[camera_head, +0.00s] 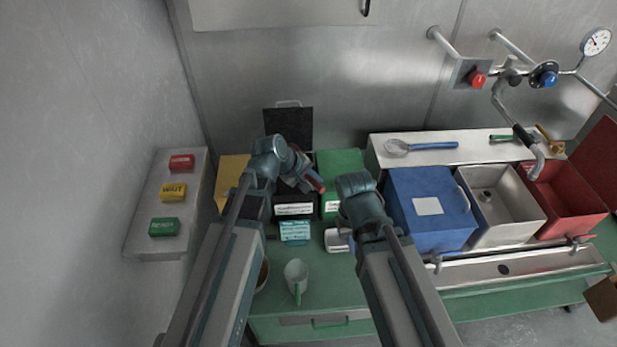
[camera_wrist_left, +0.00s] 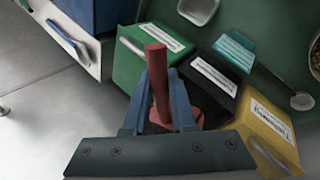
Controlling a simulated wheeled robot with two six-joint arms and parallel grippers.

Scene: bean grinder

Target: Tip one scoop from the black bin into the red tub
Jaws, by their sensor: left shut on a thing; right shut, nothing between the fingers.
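The black bin (camera_head: 293,212) stands at the back of the green counter, its lid (camera_head: 288,125) raised against the wall. It also shows in the left wrist view (camera_wrist_left: 212,82). My left gripper (camera_head: 308,177) is over the black bin, shut on the red handle of a scoop (camera_wrist_left: 158,85). The scoop's far end is mostly hidden by my fingers, so I cannot tell what it holds. The red tub (camera_head: 566,205) is at the far right beside the steel basin. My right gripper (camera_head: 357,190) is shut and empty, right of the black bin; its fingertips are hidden.
A yellow bin (camera_head: 232,172) and a green bin (camera_head: 340,163) flank the black one. A blue box (camera_head: 430,205) and steel basin (camera_head: 503,205) stand before the red tub, with a tap (camera_head: 522,135) above.

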